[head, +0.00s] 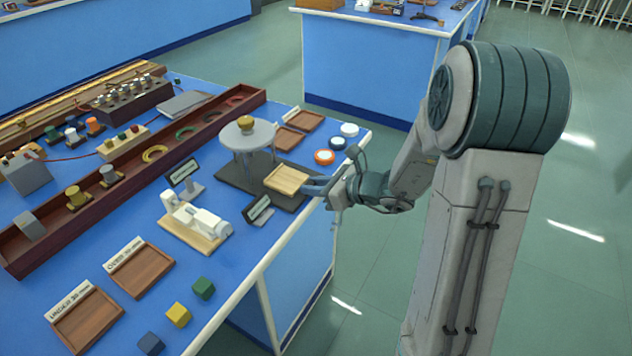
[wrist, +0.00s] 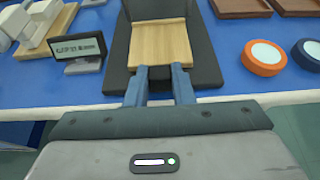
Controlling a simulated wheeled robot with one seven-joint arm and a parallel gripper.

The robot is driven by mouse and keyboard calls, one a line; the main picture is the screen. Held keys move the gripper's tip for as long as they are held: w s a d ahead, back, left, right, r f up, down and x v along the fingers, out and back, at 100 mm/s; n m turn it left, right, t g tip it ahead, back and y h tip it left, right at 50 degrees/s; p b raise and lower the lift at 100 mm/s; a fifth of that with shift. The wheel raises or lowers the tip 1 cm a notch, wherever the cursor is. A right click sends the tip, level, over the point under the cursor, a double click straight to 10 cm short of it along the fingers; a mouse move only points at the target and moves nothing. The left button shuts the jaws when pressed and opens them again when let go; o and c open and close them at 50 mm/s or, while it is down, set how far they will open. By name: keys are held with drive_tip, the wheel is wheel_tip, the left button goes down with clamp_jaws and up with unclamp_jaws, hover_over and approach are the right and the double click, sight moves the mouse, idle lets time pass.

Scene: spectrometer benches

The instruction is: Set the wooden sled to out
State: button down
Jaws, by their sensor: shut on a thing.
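The wooden sled (head: 287,179) is a light wood block on a dark grey base (head: 236,178), near the bench's front edge. In the wrist view the sled (wrist: 160,45) lies straight ahead of my gripper. My gripper (head: 316,186) reaches in from the right. Its two blue fingers (wrist: 163,80) meet the sled's near edge and are shut on a small dark part there, likely the sled's handle, mostly hidden between them. A round grey stand (head: 246,137) with a brass weight on top stands just behind the sled.
A small sign (head: 258,209) stands left of the sled, with a white device (head: 196,221) beyond it. Orange (head: 324,157), blue and white round pieces lie to the right. Wooden trays (head: 304,120) lie behind. Free floor lies in front of the bench.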

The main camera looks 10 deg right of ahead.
drive_tip(key=shift+d, duration=0.2)
drive_tip(key=c, duration=1.4)
unclamp_jaws()
drive_tip(key=shift+s, duration=0.1)
drive_tip(key=shift+o, duration=0.8)
drive_tip(key=shift+s+d, duration=0.1)
drive_tip(key=shift+d, duration=0.1)
drive_tip(key=shift+a, duration=0.2)
drive_tip(key=p+v, duration=0.1)
drive_tip(key=v, duration=1.2)
drive_tip(key=shift+s+d+r, duration=0.2)
drive_tip(key=shift+d+r, duration=0.05)
